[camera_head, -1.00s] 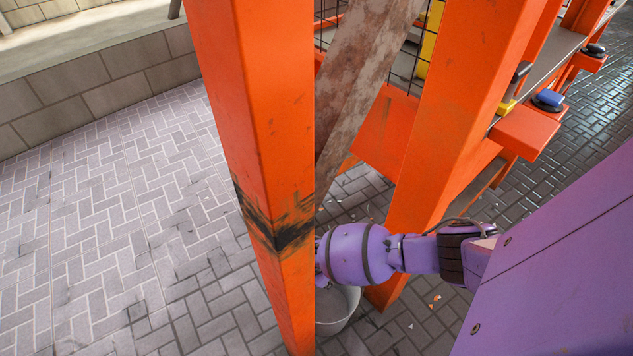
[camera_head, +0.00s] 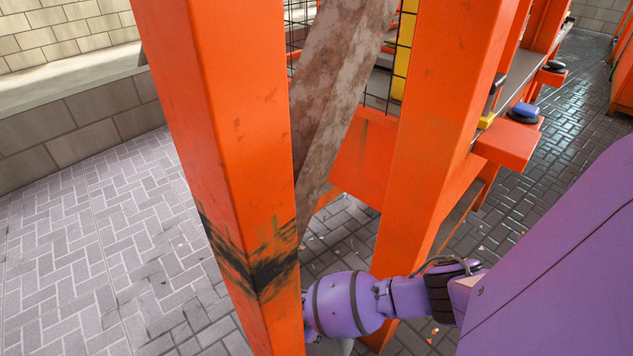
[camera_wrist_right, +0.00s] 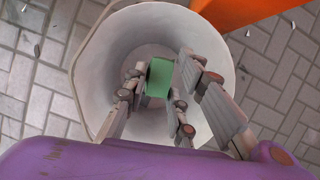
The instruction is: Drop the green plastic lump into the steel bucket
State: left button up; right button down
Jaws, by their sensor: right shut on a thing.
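The green plastic lump (camera_wrist_right: 159,77) is a small green block in the right wrist view. My right gripper (camera_wrist_right: 157,95) is shut on it, with jointed grey fingers on both sides. The pale grey bucket (camera_wrist_right: 105,45) lies directly beyond the lump in that view, its round opening surrounding the lump and fingertips. How deep the lump sits relative to the rim is hard to tell. In the head view, the orange post hides my right gripper and the lump, and only a sliver of the bucket shows. My left gripper is not in view.
A thick orange post (camera_head: 225,150) stands close in front, with a second orange post (camera_head: 440,140) behind my right arm. A worn slanted beam (camera_head: 335,90) runs between them. Grey brick paving (camera_head: 90,260) lies open at left. A blue button (camera_head: 524,112) sits on an orange bracket.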

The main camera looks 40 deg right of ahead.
jog(key=c, duration=1.4)
grip_release()
notch_tip(320, 180, up, 10)
